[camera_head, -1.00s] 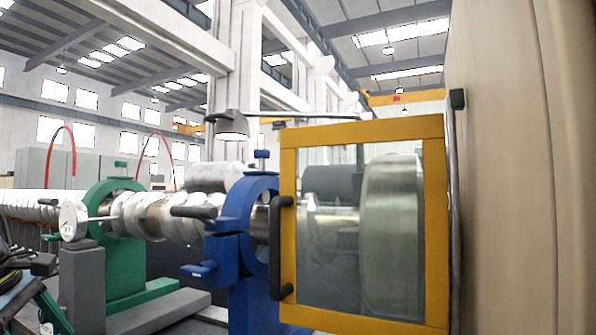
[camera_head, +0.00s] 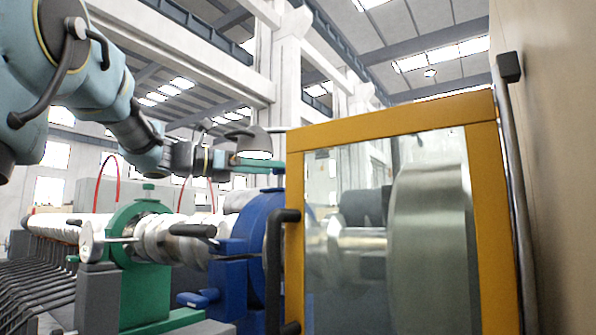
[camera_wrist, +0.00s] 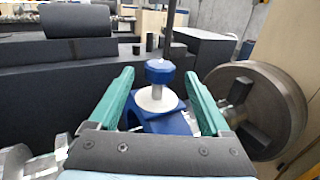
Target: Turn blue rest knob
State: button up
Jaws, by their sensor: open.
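The blue rest (camera_head: 262,235) is a ring-shaped support around the shaft, left of the yellow-framed door. In the wrist view its blue knob (camera_wrist: 161,71), with a faceted head, stands upright on a light stem above a white round collar (camera_wrist: 157,99) on the blue body. My gripper (camera_wrist: 159,78) is open, its green fingers on the left and right of the knob with clear gaps. Neither finger appears to touch it. In the head view my gripper (camera_head: 268,167) is at the top of the blue rest, and I cannot make out the knob there.
The yellow-framed door (camera_head: 395,118) with a dark handle stands right of the rest. A green rest (camera_head: 140,265) holds the shaft further left. The wrist view shows a large metal disc (camera_wrist: 268,108) on the right.

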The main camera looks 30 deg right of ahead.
jog(key=d+p, duration=0.1)
jog(key=d, duration=0.6)
jog(key=shift+w+d, duration=0.15)
jog(key=shift+c, duration=0.2)
grip_shut()
